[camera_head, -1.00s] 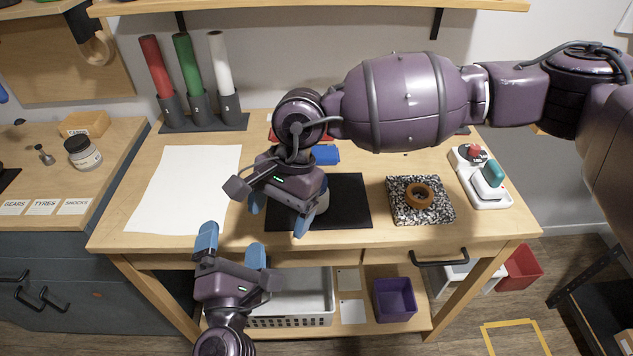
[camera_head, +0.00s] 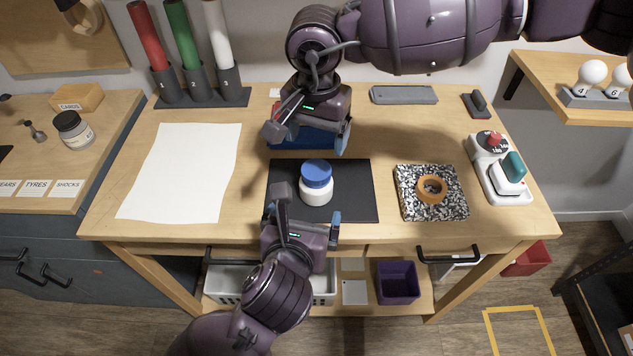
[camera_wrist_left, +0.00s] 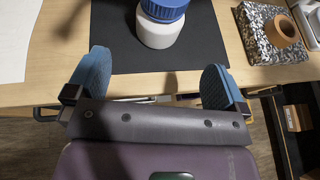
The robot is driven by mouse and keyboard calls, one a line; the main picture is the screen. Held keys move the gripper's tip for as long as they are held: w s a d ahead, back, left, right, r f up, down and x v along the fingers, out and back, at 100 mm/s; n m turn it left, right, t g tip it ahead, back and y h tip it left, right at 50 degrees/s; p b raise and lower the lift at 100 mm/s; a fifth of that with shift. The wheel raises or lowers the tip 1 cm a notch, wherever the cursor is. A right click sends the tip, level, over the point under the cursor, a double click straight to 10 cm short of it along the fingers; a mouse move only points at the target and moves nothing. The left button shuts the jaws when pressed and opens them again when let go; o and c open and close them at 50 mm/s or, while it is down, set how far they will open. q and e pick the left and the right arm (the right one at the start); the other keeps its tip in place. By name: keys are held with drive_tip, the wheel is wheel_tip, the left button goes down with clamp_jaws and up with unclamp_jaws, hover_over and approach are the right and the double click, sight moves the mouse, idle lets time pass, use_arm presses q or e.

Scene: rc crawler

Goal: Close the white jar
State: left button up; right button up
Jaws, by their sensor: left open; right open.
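The white jar (camera_head: 316,194) stands upright on the black mat (camera_head: 354,192), with a blue lid (camera_head: 316,173) sitting on its top. I cannot tell whether the lid is screwed down. The jar (camera_wrist_left: 158,33) and lid (camera_wrist_left: 164,9) also show at the top of the left wrist view. My left gripper (camera_head: 306,208) is open at the front edge of the table, just short of the jar; its blue fingertips (camera_wrist_left: 154,78) are spread and empty. My right gripper (camera_head: 305,150) is above the table behind the jar, open and apart from the lid.
White paper (camera_head: 182,172) lies at left. Three coloured tubes (camera_head: 190,50) stand at the back left. Another jar (camera_head: 73,130) is on the left bench.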

sight(313, 194)
use_arm(q)
drive_tip(key=x, duration=1.1)
